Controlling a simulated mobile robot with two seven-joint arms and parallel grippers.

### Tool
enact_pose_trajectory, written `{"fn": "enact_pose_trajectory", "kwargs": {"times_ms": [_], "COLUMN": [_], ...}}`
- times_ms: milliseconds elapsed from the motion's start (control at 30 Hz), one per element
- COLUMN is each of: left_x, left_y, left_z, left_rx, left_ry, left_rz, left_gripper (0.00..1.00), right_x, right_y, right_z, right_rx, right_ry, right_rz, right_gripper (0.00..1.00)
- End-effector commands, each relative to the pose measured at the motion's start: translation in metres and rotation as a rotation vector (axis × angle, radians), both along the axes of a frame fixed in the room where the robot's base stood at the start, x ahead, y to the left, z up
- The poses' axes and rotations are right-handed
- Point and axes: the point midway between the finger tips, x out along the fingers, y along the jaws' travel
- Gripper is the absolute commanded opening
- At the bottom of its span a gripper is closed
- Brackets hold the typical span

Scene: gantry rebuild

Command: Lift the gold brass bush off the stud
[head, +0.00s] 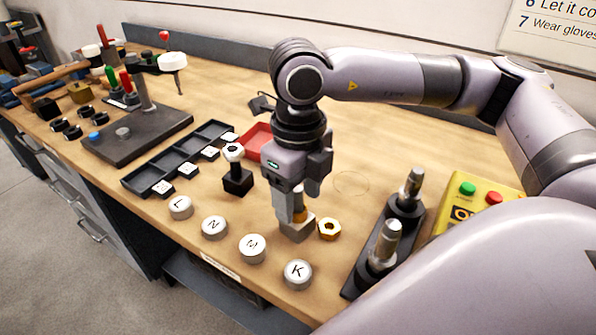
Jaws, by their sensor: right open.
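My right gripper (299,213) points down in the middle of the bench, its fingers around a small gold piece, which looks like the brass bush (300,215). The fingers are open, one on each side of it, and hide much of it. My left gripper is not in view.
Lettered round knobs (252,247) line the front edge. A dark base with two metal posts (385,250) and a yellow button box (478,202) stand right.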

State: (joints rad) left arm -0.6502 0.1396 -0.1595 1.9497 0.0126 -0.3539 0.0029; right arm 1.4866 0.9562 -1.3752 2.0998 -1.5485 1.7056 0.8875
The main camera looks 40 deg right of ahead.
Motion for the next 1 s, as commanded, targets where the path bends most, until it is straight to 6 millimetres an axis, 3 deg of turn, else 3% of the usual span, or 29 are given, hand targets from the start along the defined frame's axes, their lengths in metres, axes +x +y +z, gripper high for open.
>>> {"fn": "enact_pose_trajectory", "kwargs": {"times_ms": [200,467,500,667,700,1000], "left_x": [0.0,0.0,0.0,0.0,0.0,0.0], "left_y": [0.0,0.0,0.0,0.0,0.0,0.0], "left_z": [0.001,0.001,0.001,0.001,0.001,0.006], "left_rx": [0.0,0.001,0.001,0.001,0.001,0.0], "left_ry": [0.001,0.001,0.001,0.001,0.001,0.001], "left_rz": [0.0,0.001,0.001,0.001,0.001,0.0], "left_gripper": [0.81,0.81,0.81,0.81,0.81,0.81], "right_x": [0.0,0.0,0.0,0.0,0.0,0.0], "right_y": [0.0,0.0,0.0,0.0,0.0,0.0], "right_z": [-0.018,-0.02,-0.02,-0.02,-0.02,-0.012], "right_rx": [0.001,0.001,0.001,0.001,0.001,0.001], "right_ry": [0.0,-0.001,-0.001,-0.001,-0.001,-0.001], "right_rz": [0.0,0.0,0.0,0.0,0.0,0.001], "right_gripper": [0.6,0.6,0.57,0.05,0.0,0.0]}}
